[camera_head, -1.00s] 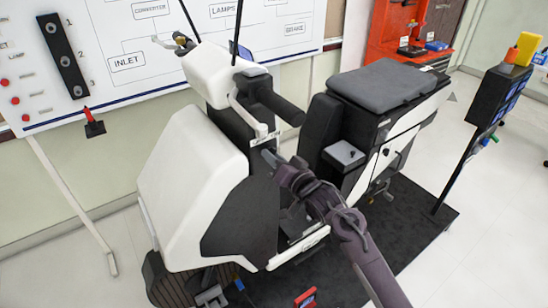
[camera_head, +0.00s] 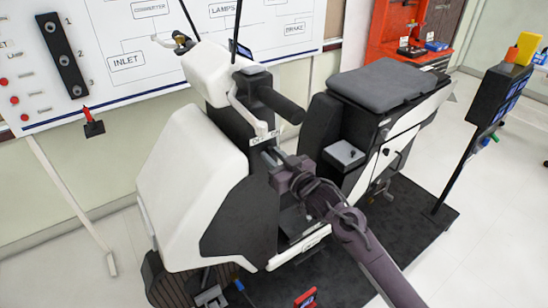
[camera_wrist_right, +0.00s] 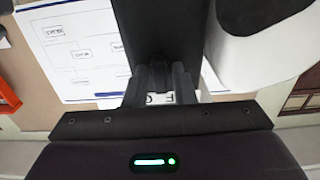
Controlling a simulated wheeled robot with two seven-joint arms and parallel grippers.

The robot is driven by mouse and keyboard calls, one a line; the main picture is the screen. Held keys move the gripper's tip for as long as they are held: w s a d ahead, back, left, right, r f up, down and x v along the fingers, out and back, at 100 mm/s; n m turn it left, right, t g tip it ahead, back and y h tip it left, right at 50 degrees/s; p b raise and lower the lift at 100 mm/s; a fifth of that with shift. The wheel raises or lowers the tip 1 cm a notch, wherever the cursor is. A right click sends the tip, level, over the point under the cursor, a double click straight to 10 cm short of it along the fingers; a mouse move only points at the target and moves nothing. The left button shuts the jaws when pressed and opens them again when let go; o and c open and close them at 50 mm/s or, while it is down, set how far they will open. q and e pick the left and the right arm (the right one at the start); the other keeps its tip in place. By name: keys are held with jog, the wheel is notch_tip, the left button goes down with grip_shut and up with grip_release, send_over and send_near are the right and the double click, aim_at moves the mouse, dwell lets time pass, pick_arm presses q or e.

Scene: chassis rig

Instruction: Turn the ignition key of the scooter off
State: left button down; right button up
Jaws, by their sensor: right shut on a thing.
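The white and black scooter (camera_head: 190,170) stands upright in the middle of the head view. My right gripper (camera_head: 268,153) reaches in from the lower right to its dark front panel, below the black handlebar grip (camera_head: 281,104) and a white label strip (camera_head: 264,138). In the right wrist view the right gripper's fingers (camera_wrist_right: 160,82) are closed together on the small dark ignition key (camera_wrist_right: 160,72) at the black panel. The fingers hide most of the key, so I cannot tell its angle. Part of the lettered label (camera_wrist_right: 160,99) shows between the fingers. My left gripper is out of view.
The scooter's grey seat (camera_head: 383,85) is to the right of the gripper. A white diagram board (camera_head: 130,40) stands behind. A black post with a panel (camera_head: 492,95) is at the right. The dark mat (camera_head: 420,208) lies below, with pale floor around it.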

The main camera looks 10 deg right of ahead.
dwell(0.4)
jog(key=o, duration=0.7)
jog(key=shift+o, duration=0.2)
jog(key=shift+s, duration=0.1)
jog(key=shift+s+d+f, duration=0.15)
jog(key=shift+s+d, duration=0.05)
jog(key=shift+s, duration=0.1)
jog(key=b+v, duration=0.1)
jog(key=v, duration=0.6)
jog(key=shift+b, duration=0.35)
